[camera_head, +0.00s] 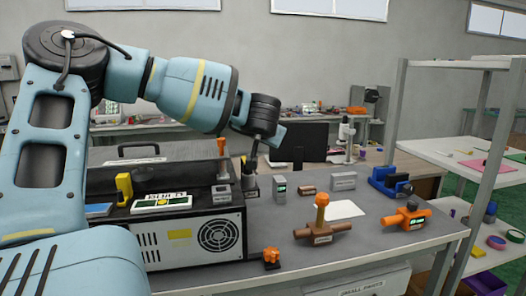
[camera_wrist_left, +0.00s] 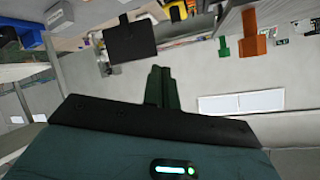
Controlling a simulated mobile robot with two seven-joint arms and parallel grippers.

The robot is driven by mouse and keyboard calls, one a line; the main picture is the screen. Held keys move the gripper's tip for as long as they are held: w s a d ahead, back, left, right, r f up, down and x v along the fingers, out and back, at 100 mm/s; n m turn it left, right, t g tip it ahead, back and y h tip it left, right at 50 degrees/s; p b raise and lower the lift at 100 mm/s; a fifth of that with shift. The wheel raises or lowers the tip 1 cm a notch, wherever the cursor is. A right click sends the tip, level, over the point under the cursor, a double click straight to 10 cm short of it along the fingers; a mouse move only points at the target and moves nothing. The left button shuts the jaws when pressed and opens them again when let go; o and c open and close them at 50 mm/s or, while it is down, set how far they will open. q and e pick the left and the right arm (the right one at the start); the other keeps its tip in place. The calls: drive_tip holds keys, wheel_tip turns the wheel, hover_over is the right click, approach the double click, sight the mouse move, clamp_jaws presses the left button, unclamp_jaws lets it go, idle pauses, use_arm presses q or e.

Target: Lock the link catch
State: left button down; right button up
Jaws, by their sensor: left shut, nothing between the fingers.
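The fixtures carry no label I can read, so I cannot tell which is the link catch. An orange-handled lever fixture (camera_head: 221,172) stands at the right end of the black case. A small dark fixture (camera_head: 251,186) stands just right of it, below my left wrist. A brown pipe-like fixture with an upright orange knob (camera_head: 322,208) and an orange valve-like fixture (camera_head: 407,217) stand farther right. My left gripper (camera_wrist_left: 157,85) is shut and empty, its fingers clear of everything in the wrist view. In the head view its fingertips are not clearly visible. My right gripper is out of view.
A black and white case with a fan grille (camera_head: 217,236) fills the bench's left part. A small orange knob (camera_head: 271,257) sits near the front edge. A grey box (camera_head: 279,189) and a blue vise-like piece (camera_head: 390,180) stand behind. A shelf rack (camera_head: 395,110) borders the right.

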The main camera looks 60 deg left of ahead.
use_arm(q)
drive_tip(key=d, duration=0.1)
drive_tip(key=s+d+f, duration=0.1)
drive_tip(key=d, duration=0.1)
drive_tip(key=s+d+f+b, duration=0.1)
drive_tip(key=shift+s+d, duration=0.15)
drive_tip(key=shift+d, duration=0.1)
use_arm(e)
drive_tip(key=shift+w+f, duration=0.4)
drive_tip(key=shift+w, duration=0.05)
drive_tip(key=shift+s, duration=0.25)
use_arm(q)
drive_tip(key=shift+f, duration=0.1)
